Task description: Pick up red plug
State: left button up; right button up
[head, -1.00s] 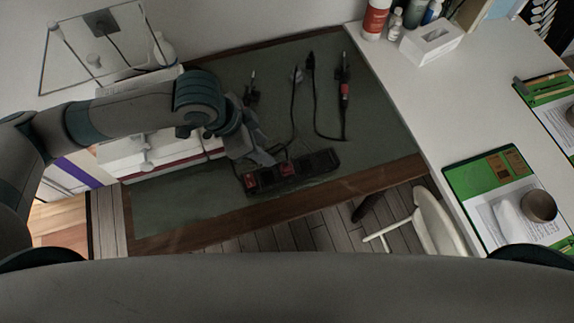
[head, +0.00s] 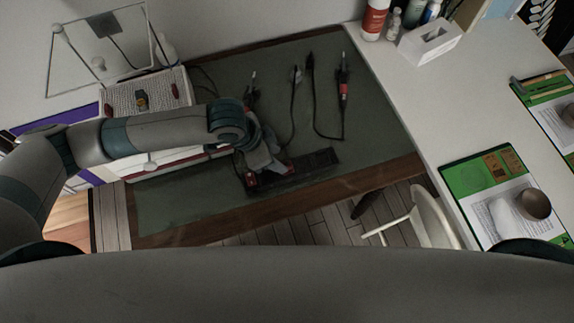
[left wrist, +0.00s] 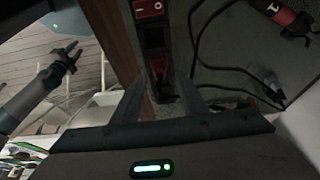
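The red plug (left wrist: 160,68) shows in the left wrist view at the black power strip (left wrist: 153,40), between my left fingertips. The strip also shows in the head view (head: 312,168), lying near the table's front edge. My left gripper (head: 264,172) is over its left part. In the left wrist view my left gripper (left wrist: 163,90) is open, with one finger on each side of the plug; contact cannot be told. In the head view the gripper hides much of the plug. My right gripper (left wrist: 70,55) shows small in the left wrist view, fingers apart, away from the strip.
Black cables and a red-banded tool (head: 344,88) lie behind the strip on the green mat (head: 385,125). A white box unit (head: 120,100) stands at the left. A white chair (head: 430,215) stands before the table. The mat's right side has free room.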

aim_at(286, 164)
pick_arm(q)
jog(key=shift+d+f, duration=0.2)
jog(key=shift+d, duration=0.05)
jog(key=p+x, duration=0.1)
jog(key=x, duration=0.2)
jog(key=shift+d+r+p, duration=0.1)
jog(key=shift+p, duration=0.3)
jog(key=shift+w+d+f, duration=0.1)
jog(key=shift+d+f, duration=0.05)
jog(key=shift+f, duration=0.5)
grip_shut()
